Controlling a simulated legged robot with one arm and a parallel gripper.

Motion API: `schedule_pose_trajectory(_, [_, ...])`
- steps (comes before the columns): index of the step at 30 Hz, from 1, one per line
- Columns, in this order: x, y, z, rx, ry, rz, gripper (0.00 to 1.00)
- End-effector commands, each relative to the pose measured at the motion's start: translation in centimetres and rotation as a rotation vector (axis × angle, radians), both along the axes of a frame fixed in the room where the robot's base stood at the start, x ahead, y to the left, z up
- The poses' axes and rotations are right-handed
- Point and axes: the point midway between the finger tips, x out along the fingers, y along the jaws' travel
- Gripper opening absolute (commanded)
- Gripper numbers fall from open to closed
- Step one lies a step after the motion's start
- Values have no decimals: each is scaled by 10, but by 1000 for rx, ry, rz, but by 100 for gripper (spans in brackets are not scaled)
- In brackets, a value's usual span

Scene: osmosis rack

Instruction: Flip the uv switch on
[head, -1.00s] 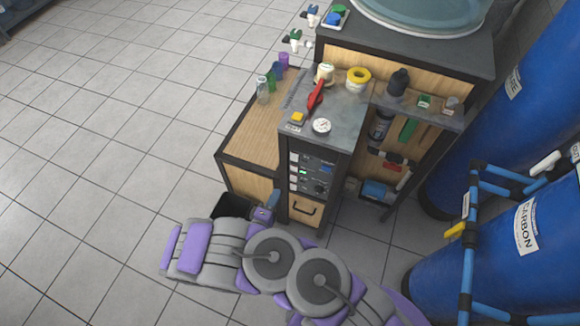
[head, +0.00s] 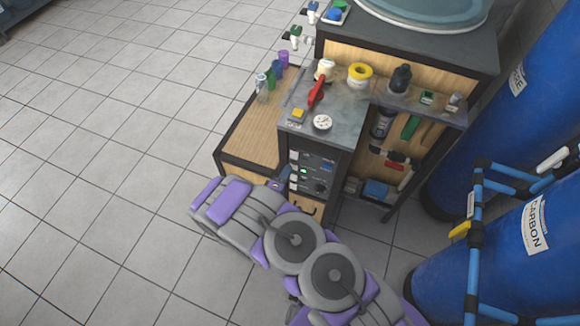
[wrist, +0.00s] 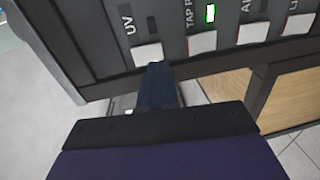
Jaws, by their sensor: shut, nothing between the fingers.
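The control panel (head: 318,172) is on the front of the dark cabinet. In the wrist view, the white UV switch (wrist: 148,53) sits below its UV label, and the small indicator (wrist: 152,24) above it is dark. My gripper (wrist: 158,68) is shut and empty. Its fingertips overlap the lower right edge of the UV switch; I cannot tell whether they touch it. In the head view my arm reaches the panel's left side and covers part of it.
Beside the UV switch are the TAP switch (wrist: 203,43), with a lit green indicator (wrist: 210,13), and two more white switches (wrist: 252,33). A wooden drawer (head: 308,208) is below the panel. Blue tanks (head: 500,250) stand right. The floor to the left is clear.

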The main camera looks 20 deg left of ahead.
Motion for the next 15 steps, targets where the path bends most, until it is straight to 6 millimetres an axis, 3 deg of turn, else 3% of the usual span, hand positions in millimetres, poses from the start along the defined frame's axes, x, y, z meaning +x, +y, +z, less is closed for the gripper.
schedule_pose_trajectory(6, [28,-3,-5,0,1,-2,0])
schedule_pose_trajectory(15, [39,-3,-5,-2,0,1,0])
